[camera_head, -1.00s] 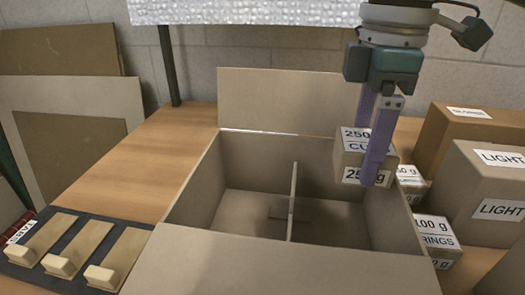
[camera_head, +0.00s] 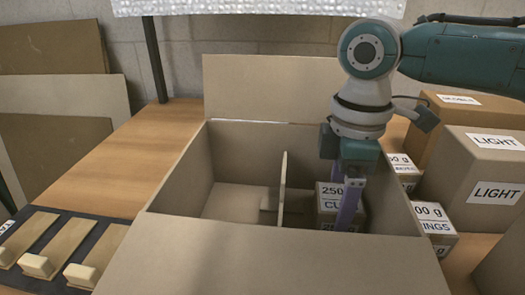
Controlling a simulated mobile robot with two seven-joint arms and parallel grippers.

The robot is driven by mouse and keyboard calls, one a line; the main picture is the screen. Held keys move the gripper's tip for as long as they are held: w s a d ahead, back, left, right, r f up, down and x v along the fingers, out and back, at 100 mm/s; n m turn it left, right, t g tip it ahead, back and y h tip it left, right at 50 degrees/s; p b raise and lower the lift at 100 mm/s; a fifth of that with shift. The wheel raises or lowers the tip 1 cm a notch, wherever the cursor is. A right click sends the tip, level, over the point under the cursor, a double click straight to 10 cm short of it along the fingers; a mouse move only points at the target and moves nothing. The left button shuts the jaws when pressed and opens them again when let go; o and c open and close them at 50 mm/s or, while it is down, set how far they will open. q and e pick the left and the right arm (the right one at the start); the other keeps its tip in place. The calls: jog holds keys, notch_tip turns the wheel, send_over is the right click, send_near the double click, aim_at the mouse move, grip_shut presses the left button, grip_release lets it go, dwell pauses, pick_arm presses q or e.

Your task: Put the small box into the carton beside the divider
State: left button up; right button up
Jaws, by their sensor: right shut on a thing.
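The small box (camera_head: 327,203), labelled 250 g, is inside the open carton (camera_head: 240,255), in the compartment right of the divider (camera_head: 283,187). My right gripper (camera_head: 345,218) reaches down into that compartment with its purple fingers shut on the small box. The box looks upright and apart from the divider. Its lower part is hidden by the carton's front flap, so I cannot tell whether it touches the floor. The left compartment shows a small flat piece of cardboard by the divider's foot. My left gripper is not in view.
Small labelled boxes (camera_head: 434,225) stand right of the carton, with larger LIGHT boxes (camera_head: 485,180) beyond them. A dark tray with wooden pieces (camera_head: 60,245) lies at the left. The table (camera_head: 130,165) is clear behind that tray. A bubble-wrap roll hangs above.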

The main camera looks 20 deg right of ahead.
aim_at(340, 197)
jog(key=shift+f, duration=0.15)
jog(key=o, duration=1.5)
jog(key=shift+c, duration=0.2)
notch_tip(340, 197, up, 12)
jog(key=p, duration=0.2)
jog(key=shift+r, duration=0.2)
